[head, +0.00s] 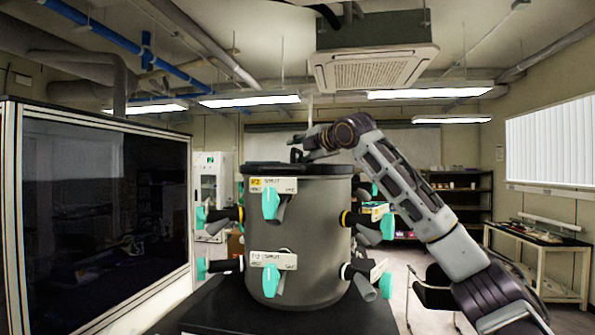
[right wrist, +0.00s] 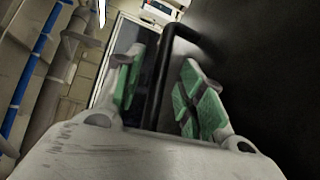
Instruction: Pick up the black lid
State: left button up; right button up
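The black lid (head: 262,168) lies flat on top of a grey cylindrical chamber (head: 322,225) in the middle of the head view. In the right wrist view the lid is the dark surface (right wrist: 265,65) on the right, and its black bar handle (right wrist: 163,78) runs between the green finger pads. My right gripper (right wrist: 162,95) is open around the handle, with visible gaps to the pads. In the head view my right gripper (head: 308,147) is just above the lid, at the handle. My left gripper is not in view.
Several valves with teal handles (head: 270,203) stick out around the chamber. The chamber stands on a black surface (head: 225,305). A large dark-windowed cabinet (head: 85,205) stands at left. A shelf (head: 465,195) and a side table (head: 540,238) are at right.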

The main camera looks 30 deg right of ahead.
grip_shut()
dwell(0.4)
jog(key=shift+r, duration=0.15)
jog(key=shift+r, duration=0.1)
notch_tip(320, 180, up, 10)
dwell(1.1)
dwell(0.6)
